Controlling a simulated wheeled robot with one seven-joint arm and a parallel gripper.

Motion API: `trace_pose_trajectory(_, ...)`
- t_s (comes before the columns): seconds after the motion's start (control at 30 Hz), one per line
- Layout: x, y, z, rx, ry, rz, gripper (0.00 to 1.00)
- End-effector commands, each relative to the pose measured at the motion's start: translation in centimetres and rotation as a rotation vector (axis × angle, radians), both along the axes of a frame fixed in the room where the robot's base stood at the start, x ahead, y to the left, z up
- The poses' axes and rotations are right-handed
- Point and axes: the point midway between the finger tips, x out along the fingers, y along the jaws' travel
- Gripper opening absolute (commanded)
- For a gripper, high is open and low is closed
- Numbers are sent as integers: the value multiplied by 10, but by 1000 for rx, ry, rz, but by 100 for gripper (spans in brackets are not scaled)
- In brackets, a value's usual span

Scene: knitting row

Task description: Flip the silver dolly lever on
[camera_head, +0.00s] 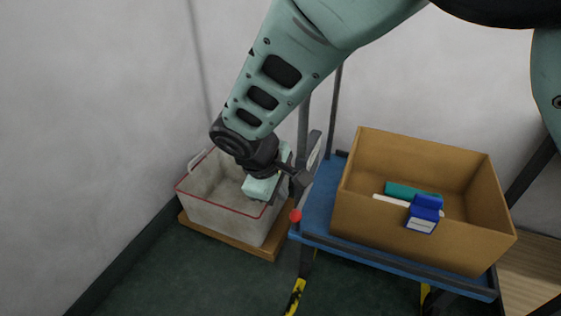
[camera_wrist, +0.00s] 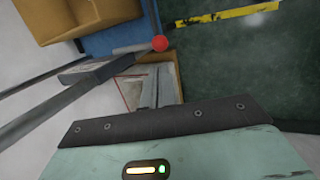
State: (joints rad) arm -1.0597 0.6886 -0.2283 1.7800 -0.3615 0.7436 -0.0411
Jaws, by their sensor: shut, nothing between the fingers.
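The dolly (camera_head: 318,205) has a blue deck and dark uprights. Its lever ends in a red ball knob (camera_head: 295,215) at the deck's front left corner. In the wrist view the red knob (camera_wrist: 159,43) tips a short silver lever rod (camera_wrist: 132,48) beside a grey bar. My gripper (camera_head: 302,180) is shut and empty, just above the knob in the head view, with a gap between them. In the wrist view my gripper (camera_wrist: 158,82) shows below the knob, apart from it. The lever's base is hidden behind my gripper in the head view.
An open cardboard box (camera_head: 465,240) with a blue-and-white carton (camera_head: 423,213) and a teal item stands on the dolly. A pale red-rimmed bin (camera_head: 215,218) on a wooden board (camera_head: 262,250) is left, below my wrist. A wall is behind; green floor (camera_head: 190,285) is clear in front.

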Motion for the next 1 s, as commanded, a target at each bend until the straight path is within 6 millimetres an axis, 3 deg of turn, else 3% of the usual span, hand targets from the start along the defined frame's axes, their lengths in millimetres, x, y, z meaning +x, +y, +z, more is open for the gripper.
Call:
trace_pose_trajectory(0.2,12,-13,-45,-4,1,-1,0)
trace_pose_trajectory(0.4,21,-20,-72,-1,0,-2,0)
trace_pose_trajectory(0.6,25,-24,-84,0,-1,-1,0)
trace_pose_trajectory(1.0,25,-23,-85,0,-2,-1,0)
